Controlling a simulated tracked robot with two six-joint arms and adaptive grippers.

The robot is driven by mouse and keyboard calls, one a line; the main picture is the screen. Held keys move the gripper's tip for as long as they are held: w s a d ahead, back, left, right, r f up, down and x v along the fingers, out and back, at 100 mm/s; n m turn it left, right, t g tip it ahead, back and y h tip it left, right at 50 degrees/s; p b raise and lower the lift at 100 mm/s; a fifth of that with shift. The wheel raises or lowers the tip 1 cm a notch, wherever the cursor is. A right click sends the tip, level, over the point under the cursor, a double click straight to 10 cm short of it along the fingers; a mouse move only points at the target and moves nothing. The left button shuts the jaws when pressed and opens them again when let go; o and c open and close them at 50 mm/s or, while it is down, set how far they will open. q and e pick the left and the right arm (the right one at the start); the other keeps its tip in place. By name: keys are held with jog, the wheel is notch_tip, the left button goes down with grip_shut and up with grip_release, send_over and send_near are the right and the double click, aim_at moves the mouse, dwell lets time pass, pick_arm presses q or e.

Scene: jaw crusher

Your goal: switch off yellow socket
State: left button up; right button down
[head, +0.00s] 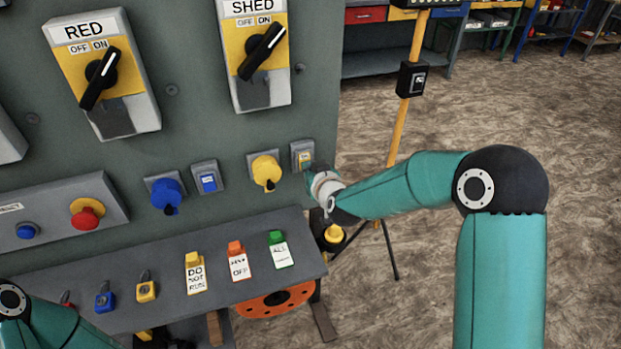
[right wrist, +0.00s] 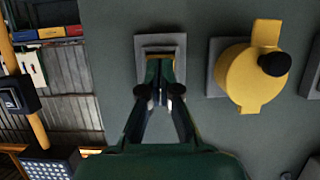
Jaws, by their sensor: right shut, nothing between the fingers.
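The yellow socket (head: 266,172) is a round yellow fitting on a grey plate on the green-grey panel. It also shows large in the right wrist view (right wrist: 250,75). A small grey switch box (head: 298,149) with a yellowish face sits just right of it in the head view. My right gripper (head: 308,172) is at this switch box. In the right wrist view, my right gripper (right wrist: 161,82) is shut and empty, and its fingertips overlap the box's lower face (right wrist: 160,42), hiding most of the rocker. I cannot tell whether they touch. My left gripper is out of view.
A blue socket (head: 166,194) and its switch (head: 208,179) are further left. Rotary switches RED (head: 102,75) and SHED (head: 258,50) are above. A shelf (head: 165,300) below holds padlocks and tags. A yellow post (head: 408,110) stands right of the panel.

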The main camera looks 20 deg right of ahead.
pick_arm(q)
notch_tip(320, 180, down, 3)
jog(key=shift+b, duration=0.9)
pick_arm(e)
jog(key=shift+w+t, duration=0.15)
jog(key=shift+t, duration=0.25)
jog(key=shift+r, duration=0.15)
jog(key=shift+w+r+p, duration=0.15)
jog(key=shift+r+p, duration=0.3)
jog(key=shift+r, duration=0.25)
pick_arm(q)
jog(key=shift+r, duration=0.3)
pick_arm(e)
jog(key=shift+s, duration=0.4)
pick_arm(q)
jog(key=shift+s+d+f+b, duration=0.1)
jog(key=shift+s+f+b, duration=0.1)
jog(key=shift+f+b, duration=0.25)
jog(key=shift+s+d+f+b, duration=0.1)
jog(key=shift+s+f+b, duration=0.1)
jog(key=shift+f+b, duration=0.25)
pick_arm(e)
jog(key=v, duration=1.3)
